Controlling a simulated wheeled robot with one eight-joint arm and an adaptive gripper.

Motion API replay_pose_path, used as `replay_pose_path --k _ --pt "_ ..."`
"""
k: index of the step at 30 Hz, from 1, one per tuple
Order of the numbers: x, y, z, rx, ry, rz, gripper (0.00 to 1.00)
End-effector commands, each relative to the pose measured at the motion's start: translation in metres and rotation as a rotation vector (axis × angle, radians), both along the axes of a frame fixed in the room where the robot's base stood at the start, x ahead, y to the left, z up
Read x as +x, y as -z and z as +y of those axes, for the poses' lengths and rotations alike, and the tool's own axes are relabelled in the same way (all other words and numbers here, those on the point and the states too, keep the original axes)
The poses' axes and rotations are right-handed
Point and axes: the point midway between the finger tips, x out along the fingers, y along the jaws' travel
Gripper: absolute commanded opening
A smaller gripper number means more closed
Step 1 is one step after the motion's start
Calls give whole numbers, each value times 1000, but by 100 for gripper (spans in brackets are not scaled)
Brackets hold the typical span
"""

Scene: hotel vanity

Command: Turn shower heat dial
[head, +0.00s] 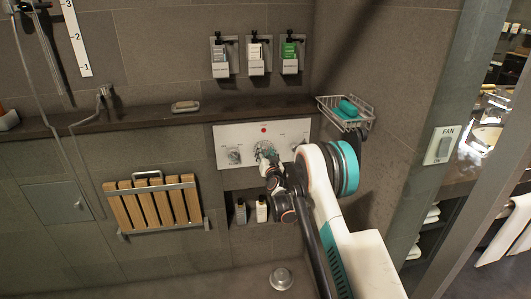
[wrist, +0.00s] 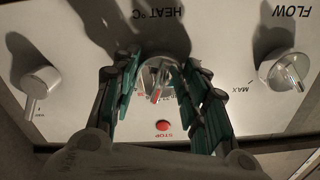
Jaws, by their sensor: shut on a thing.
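The shower heat dial (wrist: 160,82) is a round metal knob with a ridge on the white control panel (head: 226,134), under the upside-down "HEAT °C" lettering in the wrist view. My gripper (wrist: 160,73) has its green-padded fingers on both sides of the dial and is shut on it.
A flow dial (wrist: 283,72) and another knob (wrist: 38,88) flank the heat dial. A red stop button (wrist: 163,126) lies close to the fingers. A wire basket (head: 345,115) sits right of the panel, and bottles (head: 261,210) stand in a niche below.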

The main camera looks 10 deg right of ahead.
Motion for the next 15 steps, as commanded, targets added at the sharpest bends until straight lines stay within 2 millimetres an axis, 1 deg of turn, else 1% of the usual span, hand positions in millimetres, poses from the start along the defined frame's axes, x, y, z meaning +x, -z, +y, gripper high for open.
replay_pose_path --k 1,15 --pt "1 -2 -8 42 12 -6 17" --pt "0 -2 -8 491 8 -5 17"
